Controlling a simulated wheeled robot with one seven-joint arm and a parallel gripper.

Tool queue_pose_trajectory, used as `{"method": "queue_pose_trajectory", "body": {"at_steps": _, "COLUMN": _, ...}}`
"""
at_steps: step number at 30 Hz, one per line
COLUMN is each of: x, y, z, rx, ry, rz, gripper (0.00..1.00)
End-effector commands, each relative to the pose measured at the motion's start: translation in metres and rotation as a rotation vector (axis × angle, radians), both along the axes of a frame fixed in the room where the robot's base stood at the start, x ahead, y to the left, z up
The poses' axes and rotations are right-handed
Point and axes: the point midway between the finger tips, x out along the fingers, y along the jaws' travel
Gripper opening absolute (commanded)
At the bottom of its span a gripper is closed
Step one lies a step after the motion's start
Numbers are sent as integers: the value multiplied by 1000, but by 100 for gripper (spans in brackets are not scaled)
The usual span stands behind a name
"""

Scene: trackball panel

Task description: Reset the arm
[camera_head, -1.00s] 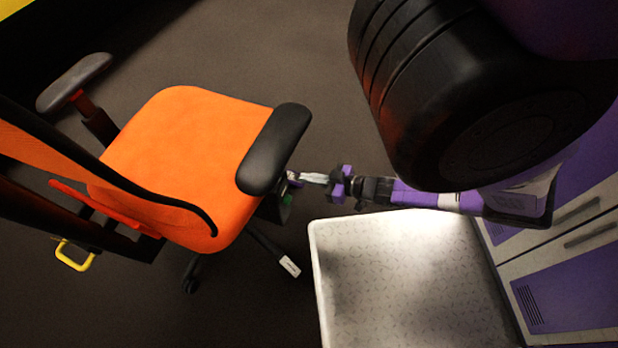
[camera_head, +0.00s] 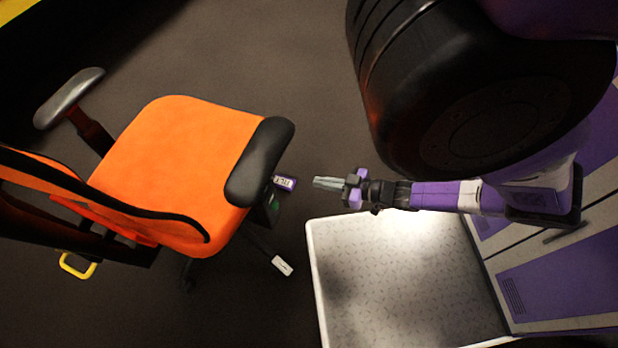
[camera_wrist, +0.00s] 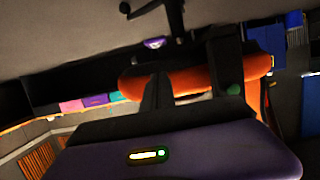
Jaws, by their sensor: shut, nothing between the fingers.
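My gripper (camera_head: 329,184) is at the end of my arm, in the middle of the head view. Its fingers are together and point left, with nothing between them. It is just right of the orange office chair (camera_head: 175,165), with a small gap to the chair's black armrest (camera_head: 260,160). In the wrist view the orange chair (camera_wrist: 200,78) shows beyond the gripper (camera_wrist: 188,88). A small purple labelled part (camera_head: 285,182) sticks out by the armrest, left of the fingertips and apart from them.
A white patterned surface (camera_head: 350,300) lies below my arm, close under it in the picture. Purple and grey cabinet fronts (camera_head: 565,270) stand at the right. Dark floor (camera_head: 270,60) is open behind the chair and gripper.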

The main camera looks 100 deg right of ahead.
Motion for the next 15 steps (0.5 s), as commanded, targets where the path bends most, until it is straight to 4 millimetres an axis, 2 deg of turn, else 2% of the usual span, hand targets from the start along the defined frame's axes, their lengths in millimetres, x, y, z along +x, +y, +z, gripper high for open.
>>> {"method": "queue_pose_trajectory", "body": {"at_steps": 6, "x": -11, "y": 6, "z": 3, "rx": 0, "ry": -1, "rz": 0, "gripper": 0}}
{"method": "queue_pose_trajectory", "body": {"at_steps": 15, "x": -11, "y": 6, "z": 4, "rx": -1, "ry": -2, "rz": 0, "gripper": 0}}
